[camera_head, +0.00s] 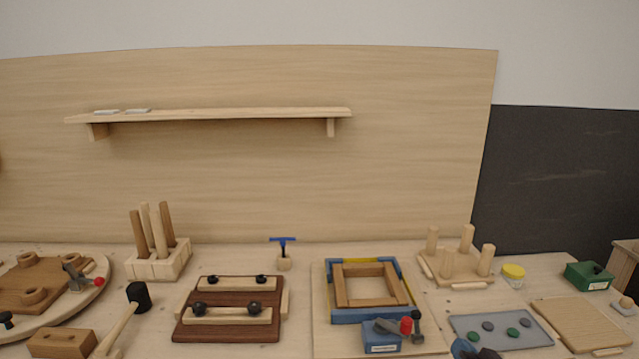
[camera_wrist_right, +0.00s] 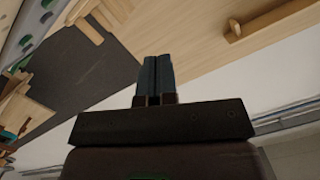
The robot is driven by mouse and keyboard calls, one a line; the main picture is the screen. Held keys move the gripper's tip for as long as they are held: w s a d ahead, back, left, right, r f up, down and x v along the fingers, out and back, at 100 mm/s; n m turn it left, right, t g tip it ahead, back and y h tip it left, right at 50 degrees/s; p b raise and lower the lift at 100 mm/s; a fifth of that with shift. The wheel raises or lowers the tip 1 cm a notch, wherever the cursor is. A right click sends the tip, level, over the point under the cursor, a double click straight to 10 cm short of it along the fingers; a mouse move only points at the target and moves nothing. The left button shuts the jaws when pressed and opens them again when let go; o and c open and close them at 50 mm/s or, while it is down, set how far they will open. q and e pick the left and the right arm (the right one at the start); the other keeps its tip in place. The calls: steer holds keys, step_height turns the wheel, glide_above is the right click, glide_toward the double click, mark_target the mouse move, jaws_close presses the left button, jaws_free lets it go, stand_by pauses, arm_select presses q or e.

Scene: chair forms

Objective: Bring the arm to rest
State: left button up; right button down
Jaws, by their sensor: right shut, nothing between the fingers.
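In the right wrist view my right gripper (camera_wrist_right: 157,78) has its two dark blue fingers pressed together with nothing between them. In the head view only a small dark blue and black part of my right gripper (camera_head: 470,350) shows at the bottom edge, in front of the grey plate (camera_head: 535,336) with round pads. My left gripper is in neither view.
The workbench holds a peg block (camera_head: 160,262), a black-headed mallet (camera_head: 138,297), a brown clamping board (camera_head: 230,330), a blue-cornered wooden frame (camera_head: 368,316), a four-legged form (camera_head: 455,266) and a green box (camera_head: 588,275). A shelf (camera_head: 220,114) is on the back panel.

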steer(key=s+f+n+g+b, duration=0.1)
steer(key=s+f+n+g, duration=0.1)
steer(key=s+f, duration=0.7)
steer(key=s+f+n+g+h+b, duration=0.1)
steer(key=s+f+n+g, duration=0.1)
steer(key=s+f, duration=0.7)
steer(key=s, duration=0.5)
steer(key=shift+s+a+f+n+g+h, duration=0.15)
steer(key=shift+s+a+n+g+h, duration=0.15)
steer(key=shift+a+n+g, duration=0.1)
